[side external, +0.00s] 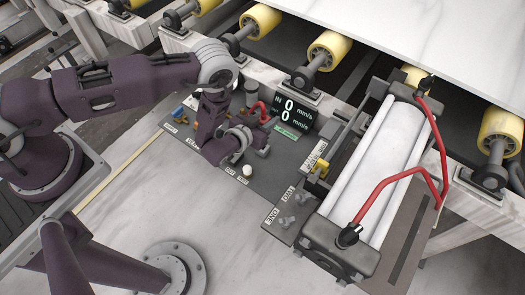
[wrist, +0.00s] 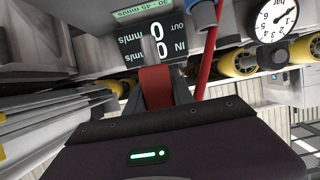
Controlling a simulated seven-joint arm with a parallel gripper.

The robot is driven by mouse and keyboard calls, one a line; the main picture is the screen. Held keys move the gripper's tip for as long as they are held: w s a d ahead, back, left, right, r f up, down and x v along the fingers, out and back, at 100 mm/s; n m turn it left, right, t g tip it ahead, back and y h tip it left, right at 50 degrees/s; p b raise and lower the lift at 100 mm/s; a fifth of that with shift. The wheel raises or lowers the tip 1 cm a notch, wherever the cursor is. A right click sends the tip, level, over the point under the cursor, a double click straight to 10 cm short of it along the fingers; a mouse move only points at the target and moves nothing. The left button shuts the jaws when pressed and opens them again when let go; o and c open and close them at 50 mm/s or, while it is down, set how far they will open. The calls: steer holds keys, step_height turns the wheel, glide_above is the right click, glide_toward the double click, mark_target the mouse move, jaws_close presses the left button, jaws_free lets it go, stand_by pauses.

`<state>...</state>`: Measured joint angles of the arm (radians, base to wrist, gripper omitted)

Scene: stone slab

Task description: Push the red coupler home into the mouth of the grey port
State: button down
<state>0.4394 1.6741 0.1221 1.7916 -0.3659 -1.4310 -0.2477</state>
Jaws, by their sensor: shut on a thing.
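My gripper (wrist: 157,96) is shut on a red piece, which I take to be the red coupler (wrist: 156,80). In the wrist view this piece shows between the two dark fingers, below the speed display. In the side external view my gripper (side external: 262,138) is low over the dark control panel, left of the roller unit. The coupler cannot be made out there with certainty. I cannot pick out the mouth of the grey port in either view, nor tell whether the coupler touches it.
A speed display (side external: 290,112) reading 0 stands close to my gripper. A curved red hose (side external: 256,107) lies just behind it, and a blue fitting (wrist: 203,14) shows in the wrist view.

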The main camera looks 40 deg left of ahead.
step_height(320, 180, down, 10)
steer(key=shift+r, duration=0.2)
steer(key=shift+f, duration=0.15)
steer(key=c, duration=1.1)
jaws_free()
steer(key=shift+f, duration=0.1)
